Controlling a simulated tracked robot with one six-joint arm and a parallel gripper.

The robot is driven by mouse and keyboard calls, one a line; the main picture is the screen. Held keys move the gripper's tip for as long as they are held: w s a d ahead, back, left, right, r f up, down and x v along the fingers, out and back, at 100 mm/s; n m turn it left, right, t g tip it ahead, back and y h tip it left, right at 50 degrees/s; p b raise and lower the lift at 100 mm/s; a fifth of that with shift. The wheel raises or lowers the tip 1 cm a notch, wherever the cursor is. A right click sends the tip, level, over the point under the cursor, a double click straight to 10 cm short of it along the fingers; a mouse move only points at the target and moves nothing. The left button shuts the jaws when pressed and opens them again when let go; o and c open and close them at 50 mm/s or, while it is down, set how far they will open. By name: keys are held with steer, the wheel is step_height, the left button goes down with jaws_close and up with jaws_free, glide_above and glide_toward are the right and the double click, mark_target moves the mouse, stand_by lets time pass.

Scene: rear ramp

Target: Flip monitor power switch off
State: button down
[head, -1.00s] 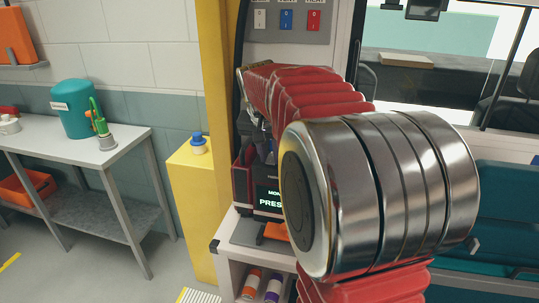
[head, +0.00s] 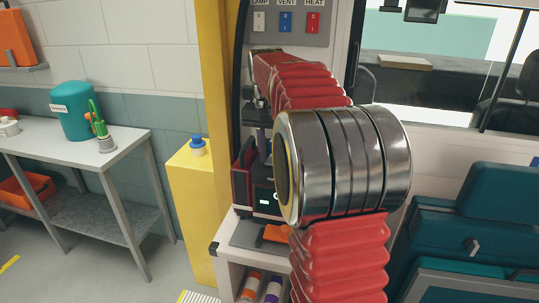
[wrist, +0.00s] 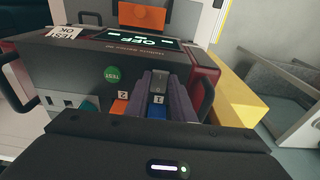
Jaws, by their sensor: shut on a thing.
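In the head view the monitor (head: 242,180) stands on a shelf, partly hidden behind my arm. Only a bit of the purple fingers shows in the head view (head: 263,145). The switch's exact tilt is hard to tell.
A yellow post (head: 190,195) with a blue-topped knob stands left of the shelf. A panel with three rockers (head: 287,22) is above. Teal seats (head: 480,215) are at right.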

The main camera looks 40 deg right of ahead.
steer(key=c, duration=1.5)
jaws_free()
steer(key=shift+r, duration=0.1)
steer(key=r, duration=0.4)
steer(key=a+r, duration=0.1)
steer(key=r, duration=0.4)
steer(key=s+r, duration=0.1)
steer(key=r, duration=0.3)
steer(key=shift+s+a+r, duration=0.1)
steer(key=shift+a+r, duration=0.1)
